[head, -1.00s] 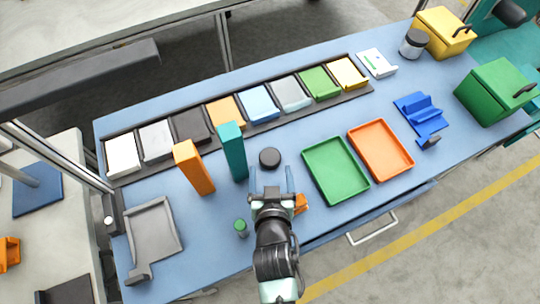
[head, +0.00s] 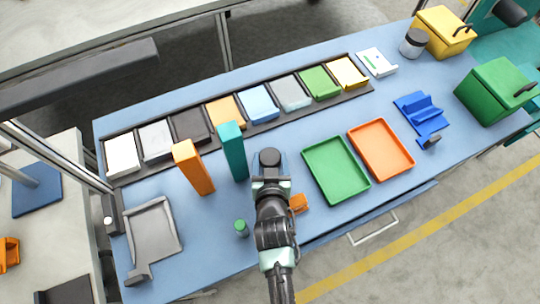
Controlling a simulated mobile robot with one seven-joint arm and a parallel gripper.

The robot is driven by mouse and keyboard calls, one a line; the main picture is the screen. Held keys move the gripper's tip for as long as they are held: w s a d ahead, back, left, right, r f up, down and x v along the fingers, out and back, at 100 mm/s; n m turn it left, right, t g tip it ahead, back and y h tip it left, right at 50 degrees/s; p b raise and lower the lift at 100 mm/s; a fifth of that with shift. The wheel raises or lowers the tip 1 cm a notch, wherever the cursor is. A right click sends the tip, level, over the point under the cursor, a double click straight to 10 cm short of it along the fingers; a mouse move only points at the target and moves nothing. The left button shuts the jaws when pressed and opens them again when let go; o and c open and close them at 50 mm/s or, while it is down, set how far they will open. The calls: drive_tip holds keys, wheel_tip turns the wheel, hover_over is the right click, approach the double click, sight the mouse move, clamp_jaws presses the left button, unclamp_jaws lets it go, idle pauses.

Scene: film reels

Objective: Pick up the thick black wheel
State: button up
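The thick black wheel (head: 270,157) lies on the blue table, right of the teal upright block. My gripper (head: 270,160) has come in from the front, with one finger on the left side of the wheel and one on the right. The fingers look spread, with a thin strip of blue between each finger and the wheel. The near part of the wheel is partly hidden by my gripper.
A teal block (head: 232,152) and an orange block (head: 193,168) stand to the left. A green tray (head: 312,147) and an orange tray (head: 355,137) lie right. A small green-topped bottle (head: 241,228) and a small orange piece (head: 299,203) flank my arm.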

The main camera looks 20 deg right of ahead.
drive_tip(key=c, duration=0.5)
drive_tip(key=shift+r, duration=0.15)
